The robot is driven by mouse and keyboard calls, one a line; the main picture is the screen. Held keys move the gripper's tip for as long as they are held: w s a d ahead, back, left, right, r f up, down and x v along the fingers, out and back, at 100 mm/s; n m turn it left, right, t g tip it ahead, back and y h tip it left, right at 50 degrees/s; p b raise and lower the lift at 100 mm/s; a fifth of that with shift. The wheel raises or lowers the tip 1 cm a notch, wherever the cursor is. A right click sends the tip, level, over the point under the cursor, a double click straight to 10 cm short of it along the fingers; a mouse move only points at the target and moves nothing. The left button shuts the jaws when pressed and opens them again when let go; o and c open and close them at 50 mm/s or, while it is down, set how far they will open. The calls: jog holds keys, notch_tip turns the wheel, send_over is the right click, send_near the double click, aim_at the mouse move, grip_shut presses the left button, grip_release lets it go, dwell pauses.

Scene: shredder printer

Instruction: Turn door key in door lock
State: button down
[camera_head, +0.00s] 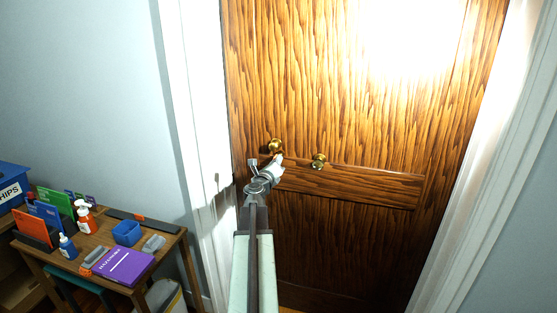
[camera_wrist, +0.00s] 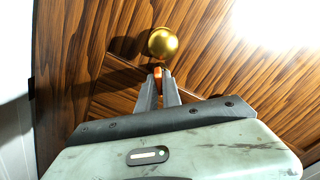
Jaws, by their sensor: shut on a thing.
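The brown wooden door (camera_head: 345,235) fills the middle of the head view and stands shut in its frame. My gripper (camera_head: 279,159) is at the door's left side, just below a round brass knob (camera_head: 275,145). In the wrist view my gripper (camera_wrist: 159,78) has its fingers closed on a small orange-red piece, which I take to be the door key (camera_wrist: 158,72). Most of the key is hidden between the fingertips. A gold knob (camera_wrist: 162,42) shows just beyond the tips. The door lock is not clearly visible, so I cannot tell whether the key sits in it.
A second brass knob (camera_head: 319,161) shows to the right of my gripper. The white door frame (camera_head: 188,130) is close on the left. A small wooden desk (camera_head: 160,259) at lower left carries a purple book (camera_head: 124,266), a blue bin (camera_head: 127,232) and bottles.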

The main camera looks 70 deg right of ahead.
jog(key=n, duration=0.3)
jog(key=shift+n, duration=0.3)
jog(key=n, duration=0.4)
jog(key=shift+n, duration=0.4)
jog(key=c, duration=1.1)
grip_release()
jog(key=a, duration=0.6)
jog(key=shift+s, duration=0.2)
